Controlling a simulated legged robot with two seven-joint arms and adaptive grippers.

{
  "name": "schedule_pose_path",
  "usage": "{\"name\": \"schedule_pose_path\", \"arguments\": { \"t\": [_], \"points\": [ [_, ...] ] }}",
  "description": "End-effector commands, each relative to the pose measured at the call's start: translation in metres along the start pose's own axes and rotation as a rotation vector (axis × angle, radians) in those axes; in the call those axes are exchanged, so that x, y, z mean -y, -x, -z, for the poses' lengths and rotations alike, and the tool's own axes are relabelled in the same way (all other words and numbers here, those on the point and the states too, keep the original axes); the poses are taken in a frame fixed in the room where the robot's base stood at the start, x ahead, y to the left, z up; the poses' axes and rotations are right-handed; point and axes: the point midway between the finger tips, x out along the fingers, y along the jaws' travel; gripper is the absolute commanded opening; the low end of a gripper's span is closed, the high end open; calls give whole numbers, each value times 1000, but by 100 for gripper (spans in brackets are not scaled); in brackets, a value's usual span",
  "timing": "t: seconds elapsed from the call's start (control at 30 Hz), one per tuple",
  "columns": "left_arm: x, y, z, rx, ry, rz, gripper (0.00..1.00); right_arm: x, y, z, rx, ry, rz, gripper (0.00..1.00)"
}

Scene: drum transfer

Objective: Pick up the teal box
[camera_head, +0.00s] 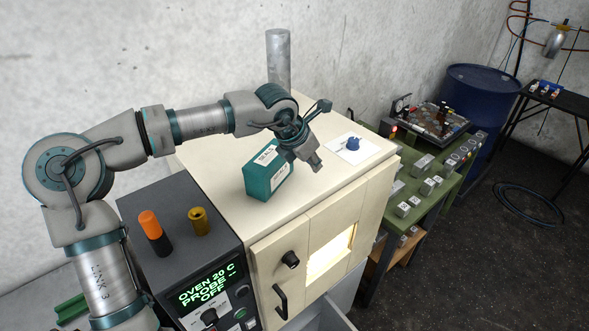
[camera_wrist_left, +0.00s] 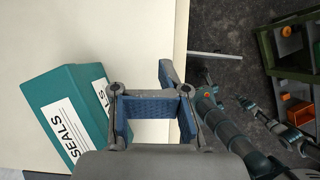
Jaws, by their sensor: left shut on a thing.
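The teal box (camera_head: 268,172) stands on the cream oven top, with white labels; one reads SEALS. It also shows in the left wrist view (camera_wrist_left: 62,88) at the left, close beside the gripper. My left gripper (camera_head: 303,147) is just right of the box in the head view. The left wrist view shows its fingers (camera_wrist_left: 152,112) apart from each other, with blue textured surfaces; the box is beside them, not between them. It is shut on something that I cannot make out.
The oven top (camera_head: 225,158) has a metal pipe (camera_head: 278,60) behind and a white card with a blue knob (camera_head: 353,143) at right. Left is a control panel (camera_head: 185,225) with orange and brass pieces. A green bench (camera_head: 430,205) and blue drum (camera_head: 482,88) stand to the right.

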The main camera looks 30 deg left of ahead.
Motion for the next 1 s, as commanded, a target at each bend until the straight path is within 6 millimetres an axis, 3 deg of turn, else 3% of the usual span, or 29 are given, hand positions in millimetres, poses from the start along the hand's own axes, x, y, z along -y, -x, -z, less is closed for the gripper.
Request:
{"name": "schedule_pose_path", "arguments": {
  "t": [0.13, 0.33, 0.6, 0.93, 1.0],
  "points": [
    [39, -13, -26, 1, -4, 4, 0, 3, -10, -1, 0, -1, 3, 40],
    [69, -17, -48, 2, -3, 3, 0, 12, -6, 1, -2, -4, 13, 40],
    [82, -18, -58, 6, 0, 1, 0, 12, -2, 2, -2, -3, 14, 40],
    [83, -19, -59, 7, 1, 0, 0, 8, -2, 1, -1, -1, 9, 40],
    [83, -19, -59, 7, 1, 0, 26, 8, -2, 1, -1, 0, 9, 40]
  ]
}}
